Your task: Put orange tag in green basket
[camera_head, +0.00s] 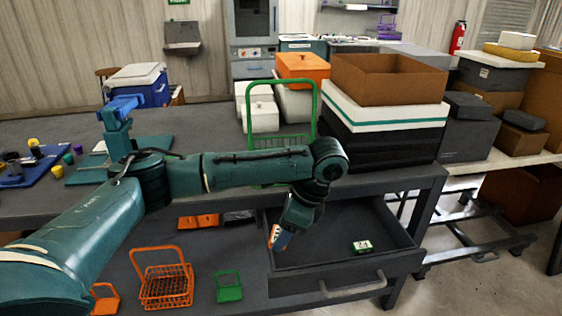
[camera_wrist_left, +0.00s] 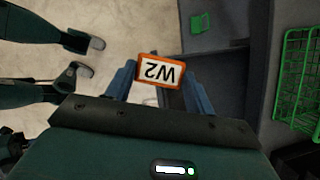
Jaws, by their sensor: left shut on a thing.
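My left gripper (camera_head: 278,237) is shut on an orange-rimmed tag (camera_head: 274,236) and holds it over the left part of an open drawer. In the left wrist view the orange tag (camera_wrist_left: 161,71), with a white face reading "W2", sits between the fingers of the left gripper (camera_wrist_left: 160,80). A green wire basket with a tall handle (camera_head: 268,173) stands on the table behind my left forearm, which partly hides it. The green basket also shows at the right of the left wrist view (camera_wrist_left: 296,85), apart from the tag. My right gripper is not in view.
An orange wire basket (camera_head: 165,287) and a small green item (camera_head: 229,287) are on the lower shelf. A large brown box (camera_head: 385,78) on stacked boxes stands right of the green basket.

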